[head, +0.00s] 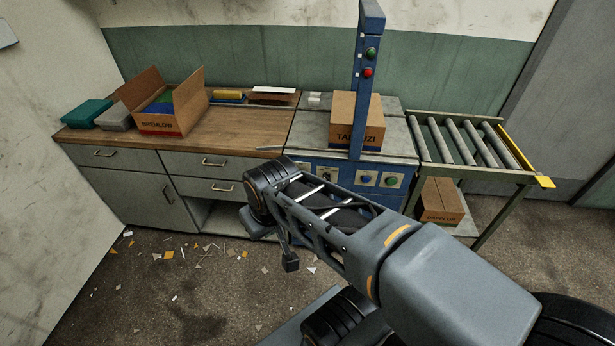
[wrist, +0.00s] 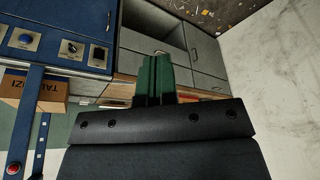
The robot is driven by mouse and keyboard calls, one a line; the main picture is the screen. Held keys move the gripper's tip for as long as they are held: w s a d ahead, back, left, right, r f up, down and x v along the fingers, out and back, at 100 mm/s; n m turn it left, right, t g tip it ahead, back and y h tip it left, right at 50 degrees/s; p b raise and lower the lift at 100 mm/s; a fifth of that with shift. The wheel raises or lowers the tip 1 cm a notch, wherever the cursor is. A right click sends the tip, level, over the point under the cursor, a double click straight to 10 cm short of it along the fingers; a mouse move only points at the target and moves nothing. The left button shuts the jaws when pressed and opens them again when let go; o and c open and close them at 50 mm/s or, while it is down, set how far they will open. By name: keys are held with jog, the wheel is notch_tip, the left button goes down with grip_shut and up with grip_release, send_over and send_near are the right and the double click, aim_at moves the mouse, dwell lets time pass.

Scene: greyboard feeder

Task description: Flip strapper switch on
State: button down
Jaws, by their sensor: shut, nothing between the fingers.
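The strapper is a blue machine with a grey top (head: 310,128) in the head view. Its blue front panel also shows in the wrist view (wrist: 88,20). That panel carries a small dark switch on a pale plate (wrist: 70,48) and a round blue knob (wrist: 24,38). Whether the switch is on or off is too small to tell. In the head view my arm hides part of the panel. My gripper (head: 291,263) hangs in front of the cabinet, left of the panel and apart from it. In the wrist view its fingers (wrist: 155,62) are together and empty.
A post (head: 357,120) with green and red buttons rises at the strapper's front. A closed carton (head: 342,106) stands behind it. A roller conveyor (head: 427,150) adjoins on the right, a wooden counter (head: 235,130) with an open box on the left. Scraps litter the floor.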

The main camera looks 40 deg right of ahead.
jog(key=w+d+f+m+t+h+b, duration=0.2)
jog(key=w+d+f+t+b, duration=0.2)
jog(key=w+f+b, duration=0.6)
jog(key=w+d+f+m+t+h+b, duration=0.15)
jog(key=w+d+f+t+b, duration=0.3)
jog(key=w+f, duration=0.7)
jog(key=w+d+f+m+t+h+b, duration=0.2)
jog(key=d+f+m+h+b, duration=0.3)
jog(key=d+f, duration=0.8)
jog(key=w+h+b, duration=0.1)
jog(key=h+b, duration=0.2)
jog(key=h, duration=0.2)
jog(key=shift+d, duration=0.2)
jog(key=shift+t+h, duration=0.25)
jog(key=b+x, duration=0.1)
jog(key=x, duration=1.3)
jog(key=shift+b, duration=0.35)
